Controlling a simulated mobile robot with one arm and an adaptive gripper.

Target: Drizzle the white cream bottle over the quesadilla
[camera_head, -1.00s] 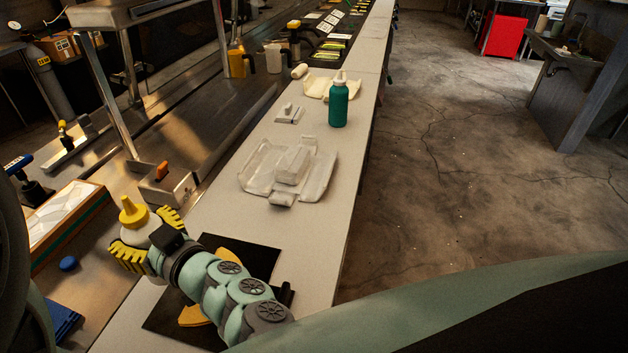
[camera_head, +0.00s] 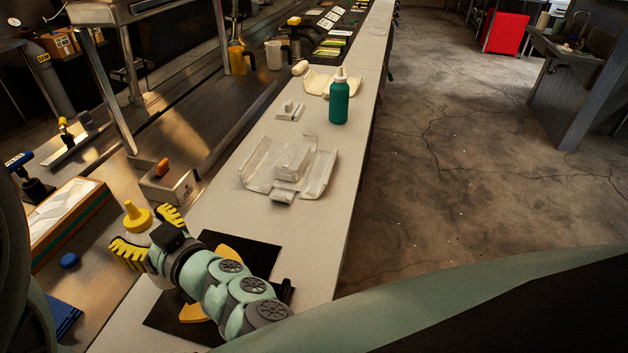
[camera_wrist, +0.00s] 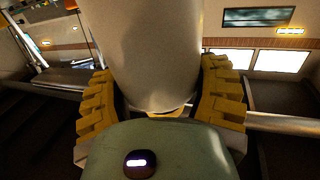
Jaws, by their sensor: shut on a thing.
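My gripper (camera_head: 148,236), with yellow ribbed fingers, is at the lower left of the head view, shut on the white cream bottle. The bottle's yellow nozzle cap (camera_head: 137,216) points up, and the bottle looks roughly upright. In the wrist view its pale body (camera_wrist: 145,50) fills the space between both fingers. The quesadilla (camera_head: 231,252) is a golden piece on a black board (camera_head: 262,258) on the counter. My arm crosses over it, hiding its middle; another golden part shows at its lower edge. My gripper is left of the board, not above the quesadilla.
A metal container with an orange item (camera_head: 163,167) is just beyond my gripper. A wooden-framed box (camera_head: 65,222) and a blue cap (camera_head: 70,261) lie to the left.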

